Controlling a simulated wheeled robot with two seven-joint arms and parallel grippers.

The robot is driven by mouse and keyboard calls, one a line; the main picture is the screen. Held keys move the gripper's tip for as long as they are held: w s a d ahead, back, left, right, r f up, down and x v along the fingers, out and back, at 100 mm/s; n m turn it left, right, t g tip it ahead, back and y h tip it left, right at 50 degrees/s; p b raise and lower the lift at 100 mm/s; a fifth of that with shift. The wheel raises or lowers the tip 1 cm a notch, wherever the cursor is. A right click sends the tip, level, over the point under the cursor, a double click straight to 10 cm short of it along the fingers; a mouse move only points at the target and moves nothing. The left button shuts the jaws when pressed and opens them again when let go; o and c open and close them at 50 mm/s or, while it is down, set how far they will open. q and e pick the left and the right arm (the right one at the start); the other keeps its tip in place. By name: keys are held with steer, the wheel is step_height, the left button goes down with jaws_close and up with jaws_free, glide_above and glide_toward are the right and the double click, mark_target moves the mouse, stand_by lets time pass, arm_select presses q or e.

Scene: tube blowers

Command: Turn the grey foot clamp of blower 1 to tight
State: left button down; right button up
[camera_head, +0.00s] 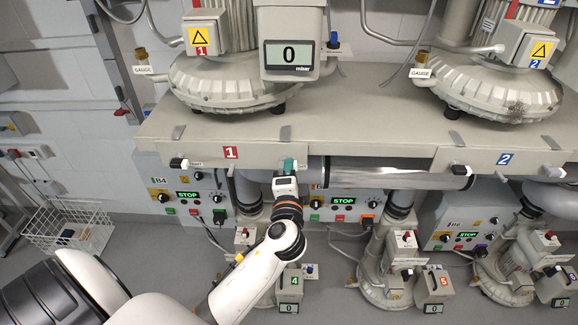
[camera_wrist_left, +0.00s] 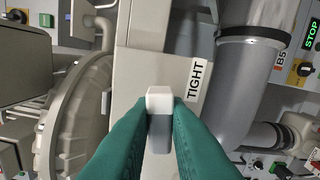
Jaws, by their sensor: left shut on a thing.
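Blower 1 (camera_head: 225,88) stands on the upper shelf, marked by a red "1" plate (camera_head: 231,152) on the shelf's front. My left gripper (camera_head: 288,166) is at that front face, right of the plate. In the left wrist view its two green fingers (camera_wrist_left: 159,130) are shut on a light grey clamp lever (camera_wrist_left: 160,103). A "TIGHT" label (camera_wrist_left: 195,80) is just to the right of the lever there. In the head view the fingers hide this clamp. Another clamp knob, white and black (camera_head: 179,163), is at the left of the same front face. My right gripper is not in view.
Blower 2 (camera_head: 500,90) stands farther right on the shelf (camera_head: 345,115). A silver pipe (camera_head: 390,174) runs just right of my left gripper. Control boxes with green STOP displays (camera_head: 187,195) and smaller blowers (camera_head: 385,270) stand below. A wire basket (camera_head: 65,232) is at the lower left.

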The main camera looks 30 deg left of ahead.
arm_select(q)
steer(key=shift+f+m+p, duration=0.15)
steer(key=shift+m+p, duration=0.15)
steer(key=shift+m, duration=0.7)
steer(key=c, duration=1.4)
jaws_free()
steer(key=b+v, duration=0.5)
steer(key=v, duration=0.7)
